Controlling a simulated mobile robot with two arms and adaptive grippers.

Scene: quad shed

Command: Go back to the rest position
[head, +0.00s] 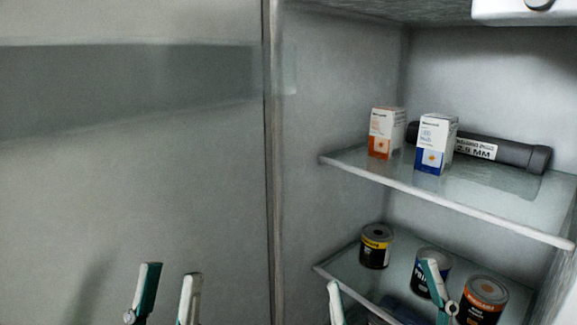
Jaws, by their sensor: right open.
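My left gripper (168,272) shows at the bottom left of the head view, in front of the plain grey panel. Its two fingertips are apart with nothing seen between them. My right gripper (382,274) shows at the bottom centre right, in front of the lower shelf. Its fingers are wide apart, and I see nothing held between them. Its right finger overlaps a dark blue can (422,276) in the picture. The lower parts of both grippers are cut off by the frame's bottom edge.
An open cabinet has a glass upper shelf (500,205) holding an orange-white box (381,136), a blue-white box (433,148) and a dark tube (518,155). The lower shelf (340,264) holds a yellow-black can (376,247) and an orange-black can (482,300).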

